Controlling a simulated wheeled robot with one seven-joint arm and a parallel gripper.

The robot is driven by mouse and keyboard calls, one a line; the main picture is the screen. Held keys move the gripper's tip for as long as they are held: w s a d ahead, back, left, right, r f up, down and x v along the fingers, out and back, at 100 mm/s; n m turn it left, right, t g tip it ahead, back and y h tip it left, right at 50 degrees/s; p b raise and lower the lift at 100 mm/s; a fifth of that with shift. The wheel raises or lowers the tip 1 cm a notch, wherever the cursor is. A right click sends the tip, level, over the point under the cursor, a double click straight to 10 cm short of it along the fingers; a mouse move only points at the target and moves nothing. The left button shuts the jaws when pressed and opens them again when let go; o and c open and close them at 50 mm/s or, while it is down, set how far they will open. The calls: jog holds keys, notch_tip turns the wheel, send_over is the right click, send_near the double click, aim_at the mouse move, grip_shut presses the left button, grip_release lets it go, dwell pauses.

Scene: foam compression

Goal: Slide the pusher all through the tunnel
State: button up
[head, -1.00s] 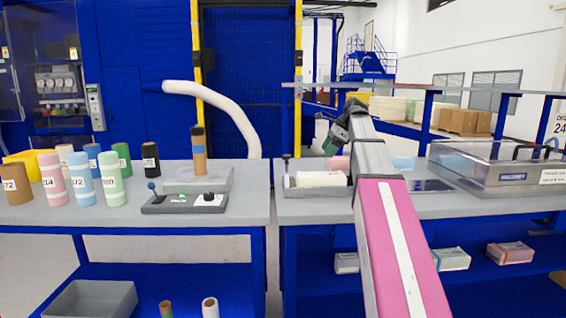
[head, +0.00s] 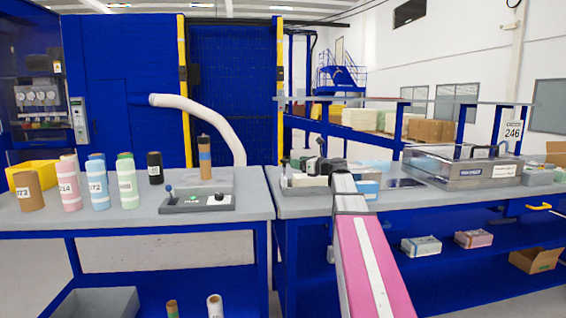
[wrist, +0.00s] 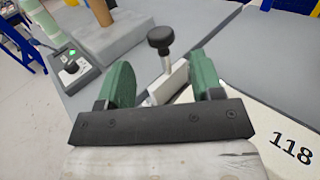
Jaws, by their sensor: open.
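The pusher (wrist: 167,84) has a black round knob on a metal rod above a pale block. In the wrist view it stands upright between and just beyond the two green fingers of my gripper (wrist: 162,80), which are apart and hold nothing. In the head view my gripper (head: 313,167) is low over the grey trough (head: 302,191) on the right bench, and the pusher's knob (head: 284,163) shows at the trough's left end. A white block marked 118 (wrist: 285,140) lies close to the right finger. I cannot make out the tunnel clearly; my arm and gripper cover part of the trough.
The left bench holds a control box (head: 197,204) with a lever, a brown roll (head: 205,160) and several coloured rolls. A blue-and-white pack (head: 366,189) lies just right of my wrist. A clear-lidded machine (head: 462,168) stands farther right.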

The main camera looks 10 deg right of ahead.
aim_at(287, 161)
jog(key=x, duration=0.8)
